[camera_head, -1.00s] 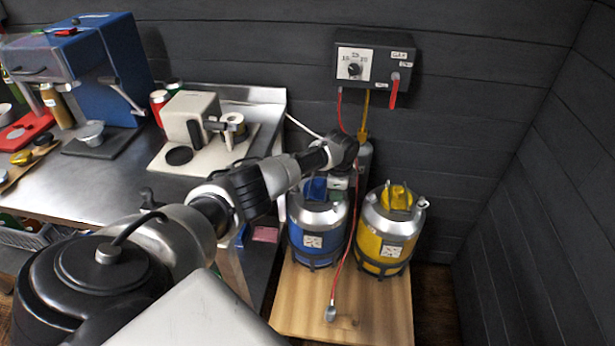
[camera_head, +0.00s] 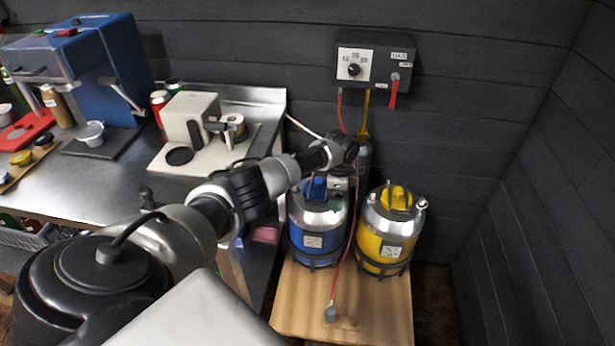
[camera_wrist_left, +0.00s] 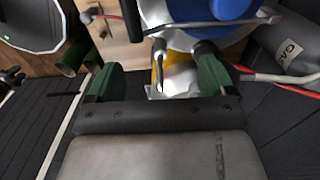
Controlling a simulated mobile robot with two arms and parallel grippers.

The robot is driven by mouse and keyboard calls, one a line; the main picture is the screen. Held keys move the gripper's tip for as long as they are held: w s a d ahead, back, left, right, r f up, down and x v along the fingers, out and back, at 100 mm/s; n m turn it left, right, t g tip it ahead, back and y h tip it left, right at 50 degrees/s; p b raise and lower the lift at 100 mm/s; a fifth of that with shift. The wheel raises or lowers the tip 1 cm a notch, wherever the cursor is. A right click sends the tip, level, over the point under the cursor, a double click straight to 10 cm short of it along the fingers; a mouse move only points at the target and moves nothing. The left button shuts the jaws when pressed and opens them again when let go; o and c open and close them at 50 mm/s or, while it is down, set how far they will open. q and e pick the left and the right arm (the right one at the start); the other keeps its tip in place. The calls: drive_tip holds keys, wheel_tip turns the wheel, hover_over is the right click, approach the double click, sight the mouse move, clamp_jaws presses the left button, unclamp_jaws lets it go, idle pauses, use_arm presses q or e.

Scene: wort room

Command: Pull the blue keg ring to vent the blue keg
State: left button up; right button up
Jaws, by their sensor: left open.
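The blue keg (camera_head: 308,240), with a steel top and a blue cap (camera_head: 315,190), stands upright on a wooden board. My left arm reaches over it from the left, and my left gripper (camera_head: 342,158) is above its back right side. In the left wrist view my left gripper (camera_wrist_left: 158,80) is open, with green fingers apart. A small metal piece (camera_wrist_left: 159,62), perhaps the keg ring, shows between the fingers; I cannot tell if they touch it. The blue cap (camera_wrist_left: 215,10) is just beyond. The ring is not clearly visible in the head view. My right gripper is not in view.
The yellow keg (camera_head: 380,243) stands close to the right. A red hose (camera_head: 346,255) hangs from the gas box (camera_head: 374,65) past the blue keg onto the wooden board (camera_head: 300,310). A grey gas cylinder (camera_wrist_left: 285,52) is near the gripper. A steel counter (camera_head: 105,185) is left.

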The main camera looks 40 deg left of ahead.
use_arm(q)
drive_tip(key=shift+r+p, duration=2.75)
drive_tip(key=shift+r, duration=0.25)
drive_tip(key=shift+f, duration=0.1)
